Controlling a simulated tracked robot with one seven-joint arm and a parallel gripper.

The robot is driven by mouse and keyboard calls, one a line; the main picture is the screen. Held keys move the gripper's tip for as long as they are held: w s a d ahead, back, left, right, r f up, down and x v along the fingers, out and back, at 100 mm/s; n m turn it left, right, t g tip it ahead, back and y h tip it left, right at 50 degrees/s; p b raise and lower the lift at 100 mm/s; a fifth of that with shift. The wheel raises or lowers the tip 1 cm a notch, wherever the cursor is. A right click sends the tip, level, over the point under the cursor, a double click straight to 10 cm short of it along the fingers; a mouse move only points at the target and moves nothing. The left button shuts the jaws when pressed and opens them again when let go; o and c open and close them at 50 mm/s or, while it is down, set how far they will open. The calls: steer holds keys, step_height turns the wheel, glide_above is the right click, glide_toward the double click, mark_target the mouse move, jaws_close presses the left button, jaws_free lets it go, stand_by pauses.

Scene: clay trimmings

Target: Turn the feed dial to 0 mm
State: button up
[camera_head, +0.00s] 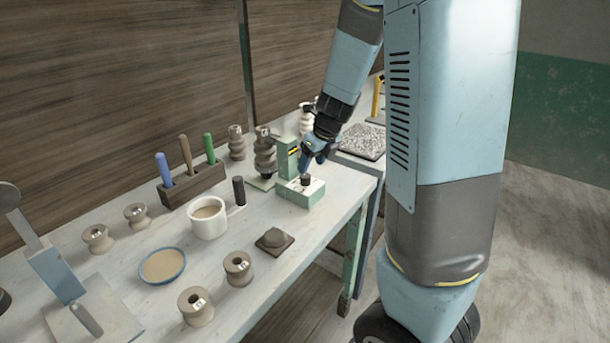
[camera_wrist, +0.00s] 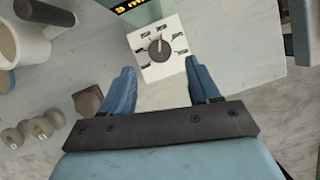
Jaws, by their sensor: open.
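The feed dial (camera_wrist: 159,49) is a dark round knob with a red pointer mark, set on a pale panel with small black labels around it. The label text is too small to read. In the head view the dial (camera_head: 306,180) sits on top of the pale green control box (camera_head: 298,193) near the right end of the bench. My gripper (camera_wrist: 157,82) is open, its two blue fingers apart with the dial beyond and between them; nothing is held. In the head view my gripper (camera_head: 312,160) is just above and behind the dial. I cannot tell whether it touches.
A white mug (camera_head: 207,218), a black cylinder (camera_head: 239,190) and a tool holder (camera_head: 192,184) stand left of the box. The bench's front edge is close.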

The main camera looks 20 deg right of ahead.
mark_target(306, 176)
steer(key=shift+x, duration=3.05)
steer(key=shift+c, duration=0.2)
